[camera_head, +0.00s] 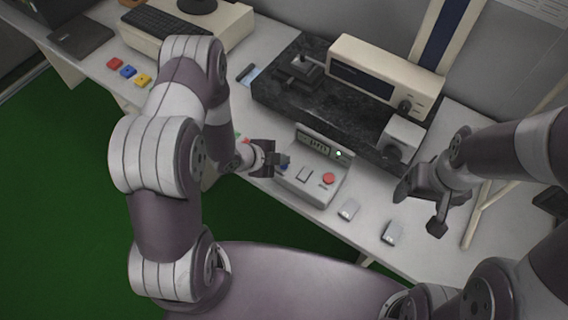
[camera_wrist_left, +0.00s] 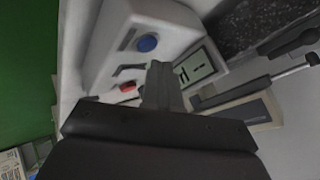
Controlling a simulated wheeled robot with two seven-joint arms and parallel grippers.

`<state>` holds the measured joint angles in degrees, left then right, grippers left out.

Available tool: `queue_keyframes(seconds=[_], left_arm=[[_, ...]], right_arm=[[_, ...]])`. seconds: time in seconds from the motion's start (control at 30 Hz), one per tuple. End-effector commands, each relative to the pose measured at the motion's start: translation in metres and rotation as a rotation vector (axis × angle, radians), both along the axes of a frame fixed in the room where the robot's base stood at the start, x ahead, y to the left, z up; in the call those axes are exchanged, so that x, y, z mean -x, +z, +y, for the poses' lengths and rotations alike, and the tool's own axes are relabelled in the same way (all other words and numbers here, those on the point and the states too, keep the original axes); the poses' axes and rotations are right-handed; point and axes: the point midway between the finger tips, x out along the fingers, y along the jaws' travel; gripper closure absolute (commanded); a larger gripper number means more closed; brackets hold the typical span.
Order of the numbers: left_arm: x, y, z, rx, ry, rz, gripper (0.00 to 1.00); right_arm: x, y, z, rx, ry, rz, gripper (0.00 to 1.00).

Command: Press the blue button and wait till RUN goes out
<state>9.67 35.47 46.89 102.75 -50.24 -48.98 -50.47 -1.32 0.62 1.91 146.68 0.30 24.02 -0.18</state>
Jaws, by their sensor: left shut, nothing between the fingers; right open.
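A grey control box (camera_head: 312,188) stands on the bench with a small display (camera_head: 316,145) whose dark characters look like "run". The blue button (camera_head: 284,167) is at the box's left side, partly hidden by my left gripper (camera_head: 285,160). In the left wrist view the blue button (camera_wrist_left: 147,43) shows just past the shut, empty fingertips (camera_wrist_left: 159,68), with a gap in the picture; I cannot tell the height between them. A red button (camera_head: 328,178) is on the box's right. My right gripper (camera_head: 419,211) is open and empty, right of the box.
Two small grey blocks (camera_head: 348,210) (camera_head: 393,232) lie right of the box. A dark stone slab (camera_head: 285,95) with instruments is behind it. Red, blue and yellow blocks (camera_head: 128,72) sit at the left.

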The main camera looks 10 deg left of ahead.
Motion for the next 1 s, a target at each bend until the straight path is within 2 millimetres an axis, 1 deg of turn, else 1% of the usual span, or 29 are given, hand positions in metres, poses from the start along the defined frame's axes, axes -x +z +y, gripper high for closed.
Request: queue_keyframes(seconds=[0.27,0.5,1.0], left_arm=[[0.0,0.0,0.0,0.0,0.0,0.0,1.0],[0.0,-0.009,0.0,0.0,0.0,0.0,1.0],[0.0,-0.01,0.0,0.0,0.0,0.0,1.0]], right_arm=[[0.0,0.0,0.0,0.0,0.0,0.0,0.18],[0.0,-0.008,0.0,0.0,0.0,0.0,0.18],[0.0,-0.009,0.0,0.0,0.0,0.0,0.18]])
